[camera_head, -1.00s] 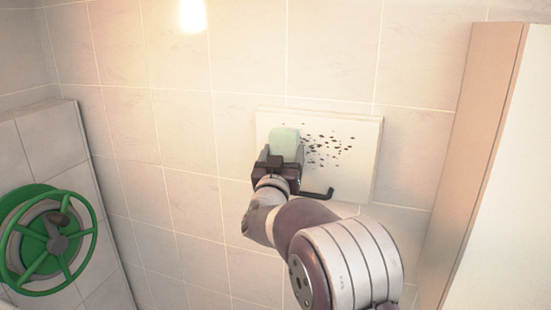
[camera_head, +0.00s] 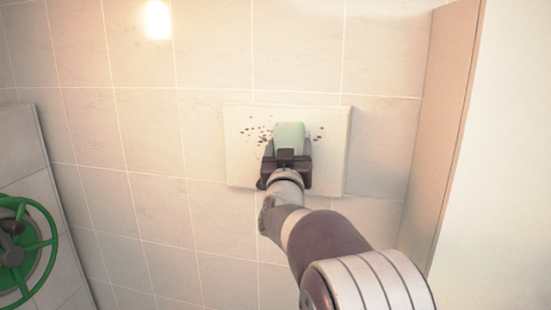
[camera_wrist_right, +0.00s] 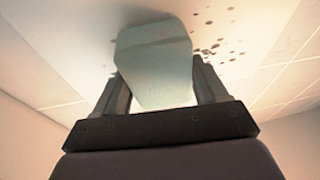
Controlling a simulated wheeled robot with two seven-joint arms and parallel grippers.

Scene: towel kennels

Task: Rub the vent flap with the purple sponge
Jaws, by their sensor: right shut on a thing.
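The vent flap (camera_head: 237,165) is a pale cream panel on the tiled wall, with dark specks showing on both sides of the sponge. My right gripper (camera_head: 287,156) is shut on a pale mint-green sponge, not a purple one (camera_head: 289,135). The sponge is in front of the flap's middle and hides part of the specks; I cannot tell whether it touches. In the right wrist view the sponge (camera_wrist_right: 155,62) stands between the two fingers, with specks to its right on the flap (camera_wrist_right: 85,30). My left gripper is not in view.
A green handwheel (camera_head: 30,245) is on a tiled block at the lower left. A tall beige partition (camera_head: 440,130) stands at the right. The tiled wall (camera_head: 150,130) left of the flap is clear.

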